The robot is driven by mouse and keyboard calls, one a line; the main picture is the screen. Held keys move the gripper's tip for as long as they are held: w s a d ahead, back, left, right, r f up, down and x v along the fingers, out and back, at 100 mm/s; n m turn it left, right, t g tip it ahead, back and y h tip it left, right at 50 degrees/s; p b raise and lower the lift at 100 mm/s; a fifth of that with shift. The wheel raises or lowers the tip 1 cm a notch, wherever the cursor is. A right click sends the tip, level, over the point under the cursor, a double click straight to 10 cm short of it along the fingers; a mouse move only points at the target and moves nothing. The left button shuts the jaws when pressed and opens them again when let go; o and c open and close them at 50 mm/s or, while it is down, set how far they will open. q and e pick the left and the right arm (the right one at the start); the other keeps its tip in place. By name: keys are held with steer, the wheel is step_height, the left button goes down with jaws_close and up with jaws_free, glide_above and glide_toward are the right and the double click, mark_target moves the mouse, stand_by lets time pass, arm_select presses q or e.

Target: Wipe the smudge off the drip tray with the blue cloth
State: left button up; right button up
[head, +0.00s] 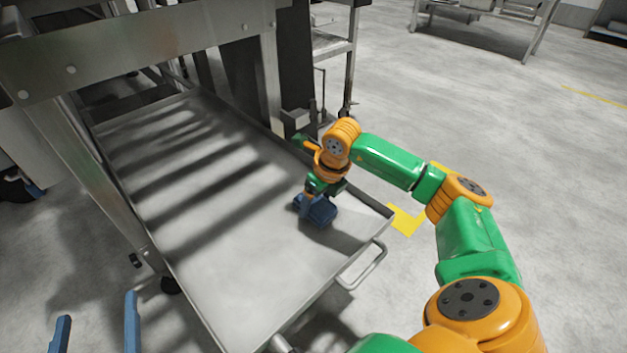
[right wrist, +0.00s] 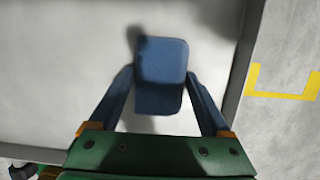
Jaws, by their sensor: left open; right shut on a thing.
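The drip tray (head: 245,265) is a wide, shallow grey metal tray with a raised rim and a front handle. My right gripper (head: 316,203) is low over its right part, shut on the blue cloth (head: 319,212). In the right wrist view the cloth (right wrist: 160,75) is a folded pad between the two blue fingers. A dark patch (right wrist: 133,36) shows at the cloth's upper left edge; I cannot tell whether it is smudge or shadow. No clear smudge shows in the head view, where shadow bands cross the tray. My left gripper (head: 98,308) is open and empty, left of the tray.
The washer's metal frame (head: 130,55) stands over the tray's far end, with a post (head: 270,85) close to its right edge. The tray's handle (head: 364,264) juts out at the front right. The floor to the right is open, with yellow marking (head: 404,221).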

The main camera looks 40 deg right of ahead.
steer(key=shift+d, duration=0.25)
steer(key=shift+a+p, duration=0.1)
steer(key=shift+p, duration=0.2)
steer(key=shift+r, duration=0.7)
steer(key=shift+r+p, duration=0.2)
steer(key=shift+p, duration=0.1)
steer(key=shift+r, duration=0.25)
steer(key=shift+r+p, duration=0.4)
steer(key=shift+p, duration=0.15)
steer(key=shift+r+p, duration=0.4)
steer(key=shift+r, duration=0.1)
steer(key=shift+r+p, duration=0.7)
steer(key=shift+r, duration=0.1)
steer(key=shift+r+p, duration=0.7)
steer(key=shift+r, duration=0.1)
arm_select(q)
steer(key=s+a+f+g+y, duration=0.1)
steer(key=s+a+f+g, duration=0.2)
steer(key=s+f+g, duration=0.4)
steer(key=s+a+f+g+y, duration=0.2)
steer(key=s+a+f+g, duration=0.2)
steer(key=f, duration=1.1)
steer(key=shift+s+a+f+n+g+y+p, duration=0.15)
steer(key=shift+s+f+n+g+y+p, duration=0.2)
steer(key=shift+s+g, duration=1.2)
arm_select(e)
steer(key=shift+r, duration=0.3)
arm_select(q)
steer(key=shift+s, duration=0.1)
